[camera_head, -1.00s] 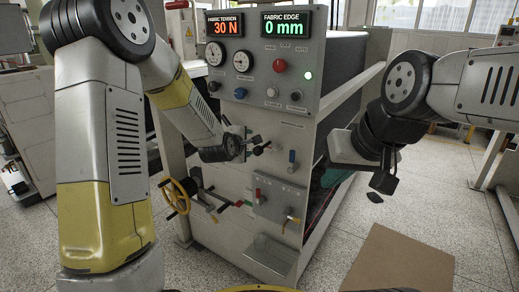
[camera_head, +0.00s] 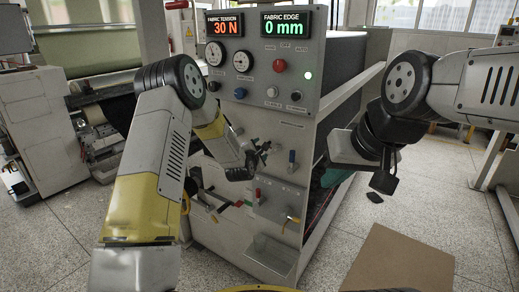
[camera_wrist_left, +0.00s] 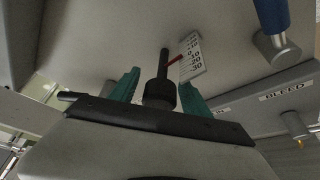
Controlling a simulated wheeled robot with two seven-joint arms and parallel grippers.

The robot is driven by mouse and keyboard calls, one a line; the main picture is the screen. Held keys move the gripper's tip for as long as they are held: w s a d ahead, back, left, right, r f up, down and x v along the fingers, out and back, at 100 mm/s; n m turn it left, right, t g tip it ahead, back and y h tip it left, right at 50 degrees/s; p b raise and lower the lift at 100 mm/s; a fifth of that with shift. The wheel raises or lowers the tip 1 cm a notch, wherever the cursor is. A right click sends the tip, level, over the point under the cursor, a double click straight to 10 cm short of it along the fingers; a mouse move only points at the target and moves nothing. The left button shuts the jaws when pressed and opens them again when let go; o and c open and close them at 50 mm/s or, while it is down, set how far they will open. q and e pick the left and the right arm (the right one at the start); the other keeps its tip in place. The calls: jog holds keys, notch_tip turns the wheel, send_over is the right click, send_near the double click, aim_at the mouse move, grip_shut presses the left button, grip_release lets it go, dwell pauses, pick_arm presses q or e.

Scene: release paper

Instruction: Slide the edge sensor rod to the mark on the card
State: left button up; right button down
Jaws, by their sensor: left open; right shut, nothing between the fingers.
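The edge sensor rod (camera_wrist_left: 163,75) is black with a thick collar, and shows in the left wrist view with a thin red pointer (camera_wrist_left: 174,60). The pointer reaches the left edge of the white scale card (camera_wrist_left: 193,55); the exact graduation is too small to tell. My left gripper (camera_wrist_left: 160,88) is open, its green fingers on either side of the rod's collar, apparently not closed on it. In the head view my left gripper (camera_head: 260,150) is at the machine's front panel, hiding the rod and card. My right gripper (camera_head: 384,180) hangs shut and empty right of the machine.
The fabric edge display (camera_head: 286,22) reads 0 mm and the tension display (camera_head: 224,22) 30 N. A blue-handled lever (camera_wrist_left: 272,15) stands close right of the card. A valve labelled BLEED (camera_wrist_left: 293,125) is lower right. A brown board (camera_head: 400,262) lies on the floor.

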pick_arm(q)
jog(key=shift+w+d, duration=0.1)
jog(key=shift+w, duration=0.15)
jog(key=shift+c, duration=0.3)
grip_shut()
dwell(1.0)
